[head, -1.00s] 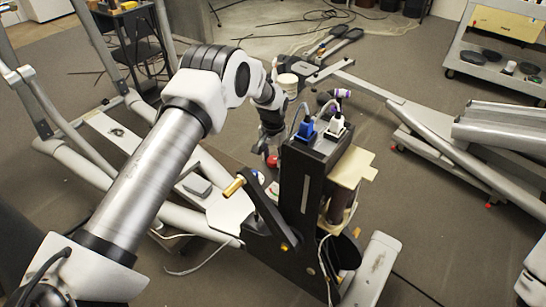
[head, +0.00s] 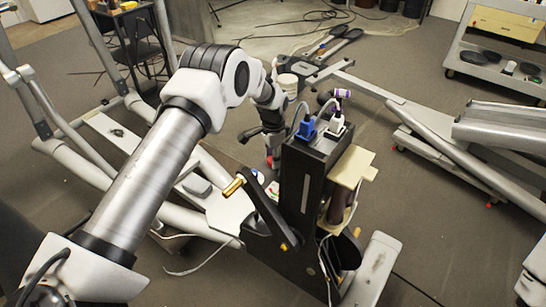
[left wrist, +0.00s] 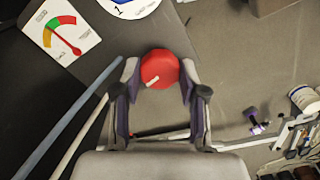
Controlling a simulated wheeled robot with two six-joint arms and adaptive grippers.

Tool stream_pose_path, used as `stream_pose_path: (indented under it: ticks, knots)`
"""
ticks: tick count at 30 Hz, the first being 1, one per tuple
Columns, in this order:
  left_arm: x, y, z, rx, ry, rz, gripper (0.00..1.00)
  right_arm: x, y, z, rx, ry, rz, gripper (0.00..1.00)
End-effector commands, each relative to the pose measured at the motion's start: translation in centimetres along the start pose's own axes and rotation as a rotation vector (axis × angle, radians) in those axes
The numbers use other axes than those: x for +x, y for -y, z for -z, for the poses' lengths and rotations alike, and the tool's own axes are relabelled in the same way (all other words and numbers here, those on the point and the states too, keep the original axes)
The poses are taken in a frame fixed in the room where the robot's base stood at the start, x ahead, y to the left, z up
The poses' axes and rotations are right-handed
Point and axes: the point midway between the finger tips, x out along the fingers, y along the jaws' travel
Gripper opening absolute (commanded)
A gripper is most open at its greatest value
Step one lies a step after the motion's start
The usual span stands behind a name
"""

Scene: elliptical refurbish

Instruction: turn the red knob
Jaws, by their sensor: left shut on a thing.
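The red knob (left wrist: 160,69) is a round red disc with a small white mark, seen face-on in the left wrist view. A gauge card (left wrist: 64,34) with a red pointer and green, yellow and red bands lies beside the knob. My right gripper is not in view.
Blue and white plugs (head: 307,128) with cables stand on top of the column. A crank arm with a brass-coloured pin (head: 233,187) sticks out on its near side. Grey frame tubes lie around it. A purple-and-white dumbbell (left wrist: 258,122) lies at the right.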

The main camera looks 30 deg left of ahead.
Motion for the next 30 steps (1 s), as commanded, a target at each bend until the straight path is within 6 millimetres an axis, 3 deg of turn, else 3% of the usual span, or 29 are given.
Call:
stream_pose_path:
  ticks: [10, 26, 27, 28, 30]
  knots:
    - [0.18, -0.10, -0.13, 0.156, 0.004, -0.004, 0.07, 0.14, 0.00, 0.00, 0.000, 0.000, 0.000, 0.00]
    - [0.19, -0.11, -0.15, 0.180, 0.004, -0.004, 0.07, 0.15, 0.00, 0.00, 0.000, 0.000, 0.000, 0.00]
    - [0.19, -0.11, -0.15, 0.180, 0.004, -0.004, 0.56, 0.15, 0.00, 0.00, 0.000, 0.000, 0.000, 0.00]
    - [0.18, -0.11, -0.14, 0.180, 0.004, -0.004, 0.67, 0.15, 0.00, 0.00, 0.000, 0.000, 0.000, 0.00]
    - [0.15, -0.09, -0.11, 0.180, 0.003, -0.003, 0.68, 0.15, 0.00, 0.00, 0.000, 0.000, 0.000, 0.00]
